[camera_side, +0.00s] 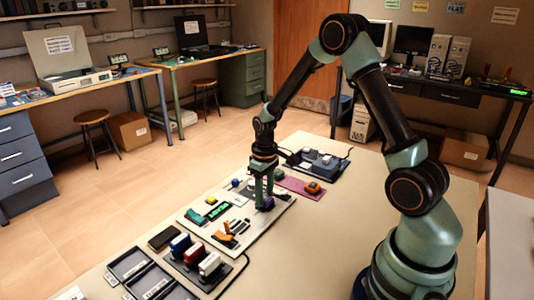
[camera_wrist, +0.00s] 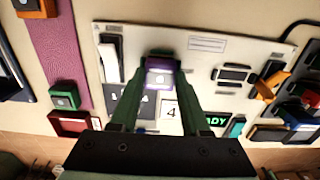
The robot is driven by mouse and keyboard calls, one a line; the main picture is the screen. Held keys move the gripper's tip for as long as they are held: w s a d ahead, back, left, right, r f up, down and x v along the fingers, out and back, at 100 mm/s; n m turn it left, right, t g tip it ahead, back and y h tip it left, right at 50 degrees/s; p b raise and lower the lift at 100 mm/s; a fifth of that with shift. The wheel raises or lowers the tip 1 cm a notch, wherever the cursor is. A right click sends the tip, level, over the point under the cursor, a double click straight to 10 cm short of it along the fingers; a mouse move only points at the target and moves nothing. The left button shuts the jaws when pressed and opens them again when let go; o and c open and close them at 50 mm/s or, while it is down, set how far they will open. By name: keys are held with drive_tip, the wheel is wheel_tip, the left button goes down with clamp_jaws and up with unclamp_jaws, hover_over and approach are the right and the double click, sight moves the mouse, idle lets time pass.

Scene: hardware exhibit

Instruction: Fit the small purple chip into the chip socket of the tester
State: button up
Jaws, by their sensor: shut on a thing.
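The purple chip (camera_wrist: 160,74) is between the fingertips of my gripper (camera_wrist: 159,68) in the wrist view. My gripper is shut on it. In the side view, the purple chip (camera_side: 268,203) shows at the lower end of my gripper (camera_side: 263,204), over the right part of the tester. The tester is a pale board (camera_wrist: 205,62) with a green lit display (camera_wrist: 216,121), dark parts and a card marked 4 (camera_wrist: 170,110). The tester (camera_side: 194,227) lies flat on the table. I cannot make out the chip socket, and I cannot tell whether the chip touches the board.
An orange lever (camera_wrist: 268,84) stands on the tester. In the side view, a rack of stamp-like blocks (camera_side: 195,260) stands in front. The table's right side (camera_side: 320,235) is clear.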

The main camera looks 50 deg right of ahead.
drive_tip(key=shift+f, duration=0.3)
idle(0.4)
drive_tip(key=o, duration=1.5)
drive_tip(key=shift+r, duration=3.75)
drive_tip(key=shift+a+r, duration=0.1)
drive_tip(key=shift+r, duration=0.15)
drive_tip(key=s+a+r+t, duration=0.5)
drive_tip(key=s+a+r, duration=0.5)
drive_tip(key=r, duration=0.5)
drive_tip(key=shift+s+a+t, duration=0.3)
drive_tip(key=shift+s+a, duration=0.1)
drive_tip(key=shift+s, duration=0.35)
